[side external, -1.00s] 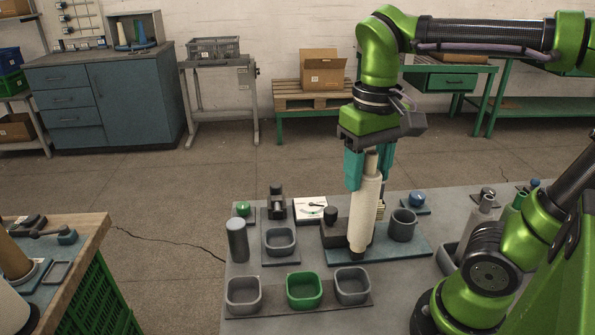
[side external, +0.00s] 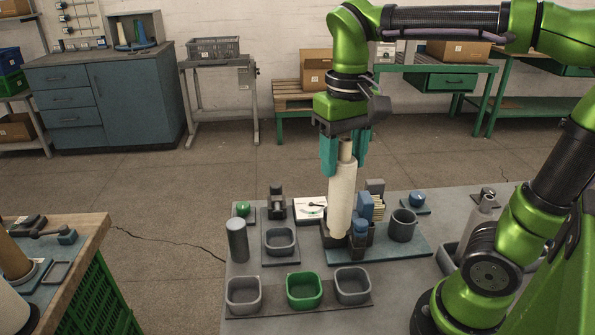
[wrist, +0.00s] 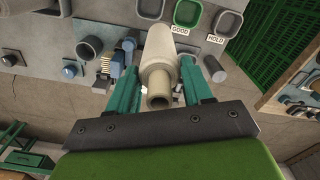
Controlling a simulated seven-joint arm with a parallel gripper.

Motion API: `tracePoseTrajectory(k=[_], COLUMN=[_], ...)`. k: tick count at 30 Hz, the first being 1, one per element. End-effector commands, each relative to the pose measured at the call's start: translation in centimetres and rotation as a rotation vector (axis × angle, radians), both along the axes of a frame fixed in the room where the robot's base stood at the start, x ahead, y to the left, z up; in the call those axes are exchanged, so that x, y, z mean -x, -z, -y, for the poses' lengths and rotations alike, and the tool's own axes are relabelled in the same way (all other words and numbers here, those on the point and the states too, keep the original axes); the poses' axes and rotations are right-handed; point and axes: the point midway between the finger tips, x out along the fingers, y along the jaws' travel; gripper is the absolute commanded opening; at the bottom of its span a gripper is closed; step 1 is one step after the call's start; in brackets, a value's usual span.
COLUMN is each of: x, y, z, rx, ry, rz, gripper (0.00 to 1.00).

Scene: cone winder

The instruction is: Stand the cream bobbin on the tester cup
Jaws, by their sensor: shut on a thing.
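The cream bobbin (side external: 342,200) is a long, pale tube with a narrower brown core end at its top. My gripper (side external: 345,165) is shut on its upper part and holds it nearly upright, slightly tilted. Its lower end is in front of or over a dark box (side external: 328,238) on the blue-grey plate; I cannot tell whether they touch. A round dark grey cup (side external: 403,225) stands to the right on the same plate. I cannot tell which one is the tester cup. In the wrist view, the bobbin (wrist: 158,75) lies between my fingers (wrist: 160,88).
Blue tools and a brush (side external: 377,207) sit close right of the bobbin. A green tray (side external: 304,290) and grey trays (side external: 243,293) line the front. A grey cylinder (side external: 237,240) stands at left.

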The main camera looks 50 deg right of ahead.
Motion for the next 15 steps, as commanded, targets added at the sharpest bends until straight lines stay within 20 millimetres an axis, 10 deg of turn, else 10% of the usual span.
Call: tracePoseTrajectory(k=[9, 15], x=[-11.1, -14.8], y=[3.7, 4.0], z=[0.0, 0.1], rx=[-0.002, -0.003], ry=[0.0, 0.001], rz=[-0.003, 0.003], gripper=[0.23, 0.23])
